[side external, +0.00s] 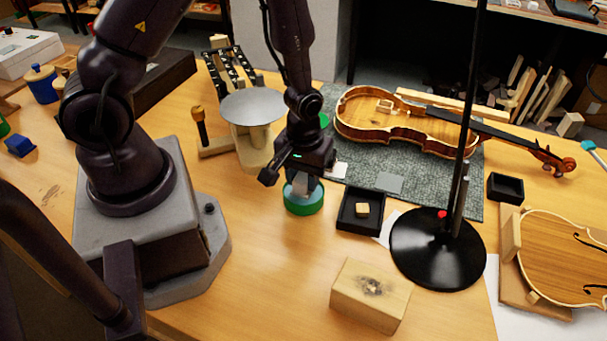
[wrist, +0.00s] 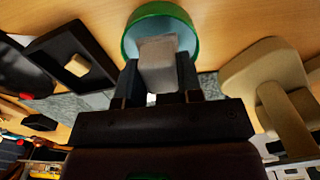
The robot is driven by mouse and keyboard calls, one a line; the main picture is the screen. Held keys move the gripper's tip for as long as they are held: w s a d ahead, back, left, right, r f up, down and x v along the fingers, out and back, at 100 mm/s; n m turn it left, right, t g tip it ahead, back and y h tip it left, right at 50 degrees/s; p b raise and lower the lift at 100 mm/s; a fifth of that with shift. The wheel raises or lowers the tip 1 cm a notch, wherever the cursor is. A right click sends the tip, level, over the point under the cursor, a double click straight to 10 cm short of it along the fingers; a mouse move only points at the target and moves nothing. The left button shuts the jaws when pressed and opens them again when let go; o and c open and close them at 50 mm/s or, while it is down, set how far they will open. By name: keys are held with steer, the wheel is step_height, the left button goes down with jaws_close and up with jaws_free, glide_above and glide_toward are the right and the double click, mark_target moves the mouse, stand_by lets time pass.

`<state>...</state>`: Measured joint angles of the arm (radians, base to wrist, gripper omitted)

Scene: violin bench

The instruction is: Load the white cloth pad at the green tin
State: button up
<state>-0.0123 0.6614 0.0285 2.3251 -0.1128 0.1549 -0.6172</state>
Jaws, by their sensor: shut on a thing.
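The green tin (side external: 304,207) stands on the wooden bench in front of my arm. It is round, with a pale blue-grey inside, and its rim also shows at the top of the wrist view (wrist: 128,43). My gripper (side external: 301,180) points down over the tin. In the wrist view its two dark fingers are shut on the white cloth pad (wrist: 159,66), a greyish-white block. The pad's end overlaps the tin's opening in both views. I cannot tell whether it touches the inside of the tin.
A black tray (side external: 361,225) with a small tan block sits just right of the tin. A black round stand base (side external: 437,262) with a tall pole is farther right. A wooden block (side external: 370,295) lies in front. A violin body (side external: 400,125) rests on the grey mat behind.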

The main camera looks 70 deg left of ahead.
mark_target(303, 176)
steer(key=shift+f, duration=0.55)
stand_by(1.1)
steer(key=shift+r, duration=3.55)
